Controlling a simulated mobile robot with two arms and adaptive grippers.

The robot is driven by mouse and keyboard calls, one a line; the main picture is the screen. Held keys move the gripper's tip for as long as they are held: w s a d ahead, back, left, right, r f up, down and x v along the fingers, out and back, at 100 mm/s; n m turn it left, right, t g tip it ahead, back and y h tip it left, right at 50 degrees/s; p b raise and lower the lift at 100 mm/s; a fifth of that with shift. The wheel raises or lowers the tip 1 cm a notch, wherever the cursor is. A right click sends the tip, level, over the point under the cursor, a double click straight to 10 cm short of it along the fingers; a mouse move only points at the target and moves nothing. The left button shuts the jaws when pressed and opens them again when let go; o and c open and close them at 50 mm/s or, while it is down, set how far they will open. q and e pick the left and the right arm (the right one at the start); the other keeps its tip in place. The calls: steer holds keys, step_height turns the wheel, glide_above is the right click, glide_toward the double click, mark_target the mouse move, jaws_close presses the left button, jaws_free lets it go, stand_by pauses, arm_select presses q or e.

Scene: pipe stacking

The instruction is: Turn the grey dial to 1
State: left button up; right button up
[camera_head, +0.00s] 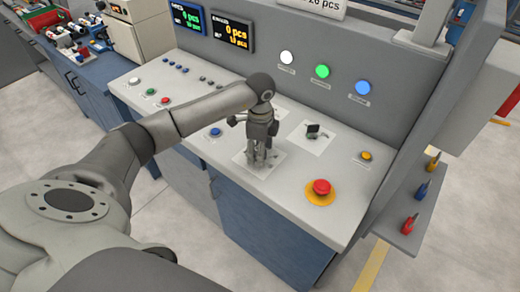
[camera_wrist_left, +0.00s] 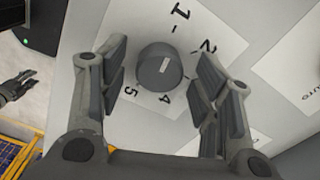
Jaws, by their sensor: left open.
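The grey dial (camera_wrist_left: 153,76) sits on a white number plate (camera_wrist_left: 140,25) on the console. In the left wrist view 1 and 2 show above and right of it, 4 and 5 below; 3 is not visible. A short white mark on its top slants up and right, but I cannot tell exactly which number it points at. My left gripper (camera_wrist_left: 160,62) is open, with its fingers on either side of the dial; contact is unclear. In the head view my left gripper (camera_head: 260,158) points down and hides the dial. What looks like my right gripper (camera_wrist_left: 15,87) is at the wrist view's left edge.
A second control on a white plate (camera_head: 312,132) is to the right. A red emergency button (camera_head: 321,187) on a yellow base is nearer the front edge. A blue button (camera_head: 215,132) is to the left, and a yellow button (camera_head: 366,156) is to the right.

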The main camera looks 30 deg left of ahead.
arm_select(q)
step_height(320, 180, up, 12)
stand_by(0.6)
steer(key=shift+s+f, duration=0.1)
stand_by(0.4)
